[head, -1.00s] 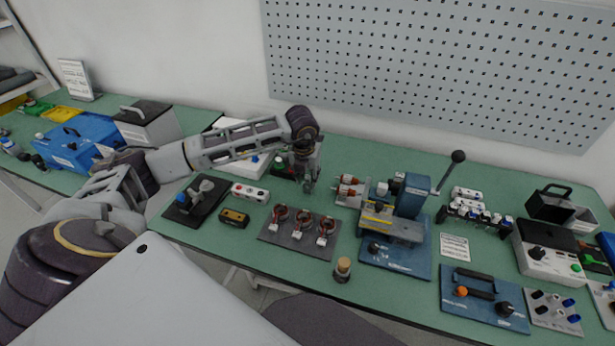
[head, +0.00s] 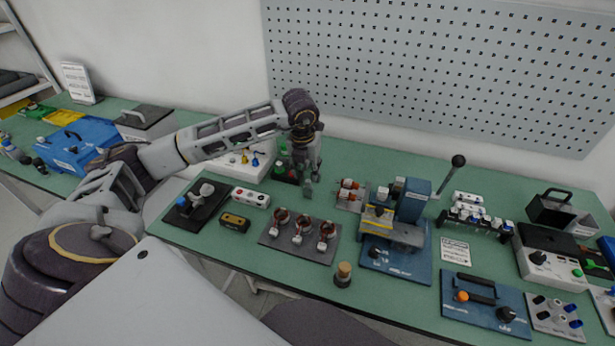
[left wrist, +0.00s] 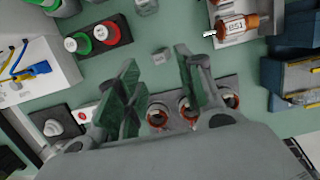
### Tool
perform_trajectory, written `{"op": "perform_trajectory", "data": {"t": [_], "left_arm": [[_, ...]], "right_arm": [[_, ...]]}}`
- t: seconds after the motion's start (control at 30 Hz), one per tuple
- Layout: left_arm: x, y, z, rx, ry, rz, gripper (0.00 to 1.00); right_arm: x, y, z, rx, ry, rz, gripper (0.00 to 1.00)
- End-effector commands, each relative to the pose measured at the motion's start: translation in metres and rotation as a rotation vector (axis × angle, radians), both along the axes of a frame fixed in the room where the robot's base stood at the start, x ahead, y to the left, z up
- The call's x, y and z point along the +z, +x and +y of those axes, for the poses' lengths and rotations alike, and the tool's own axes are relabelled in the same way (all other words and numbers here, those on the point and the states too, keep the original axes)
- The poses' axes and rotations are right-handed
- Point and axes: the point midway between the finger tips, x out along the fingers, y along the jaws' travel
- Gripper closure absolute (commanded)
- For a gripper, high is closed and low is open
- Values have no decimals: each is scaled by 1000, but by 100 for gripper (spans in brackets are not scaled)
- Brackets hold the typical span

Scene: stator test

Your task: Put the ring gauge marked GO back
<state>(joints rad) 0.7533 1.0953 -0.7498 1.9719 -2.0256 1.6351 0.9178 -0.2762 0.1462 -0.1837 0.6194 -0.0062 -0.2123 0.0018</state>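A black holder (left wrist: 98,42) carries a green round piece (left wrist: 78,42) and a red round piece (left wrist: 107,33) in the left wrist view. The head view shows the holder (head: 284,175) just left of my left gripper (head: 308,180). No GO mark is readable, so I cannot tell which piece is the ring gauge. My left gripper (left wrist: 158,68) points down over the mat with its fingers spread apart. A small grey cylinder (left wrist: 158,57) shows between the fingertips, apart from both; its height above the mat is unclear. My right gripper is out of view.
A plate with several copper-wound stators (head: 298,238) lies in front of the gripper. A white box (head: 240,165) stands to the left.

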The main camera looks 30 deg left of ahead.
Motion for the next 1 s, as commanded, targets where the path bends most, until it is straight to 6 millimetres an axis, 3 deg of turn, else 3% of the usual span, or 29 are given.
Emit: {"op": "perform_trajectory", "data": {"t": [0.2, 0.4, 1.0], "left_arm": [[33, -6, -1, -1, 1, -3, 63], [53, -10, -2, -1, 0, -1, 63], [60, -12, -3, 0, 1, 0, 63]], "right_arm": [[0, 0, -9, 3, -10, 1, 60], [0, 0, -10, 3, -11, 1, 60], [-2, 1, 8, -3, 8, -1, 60]]}}
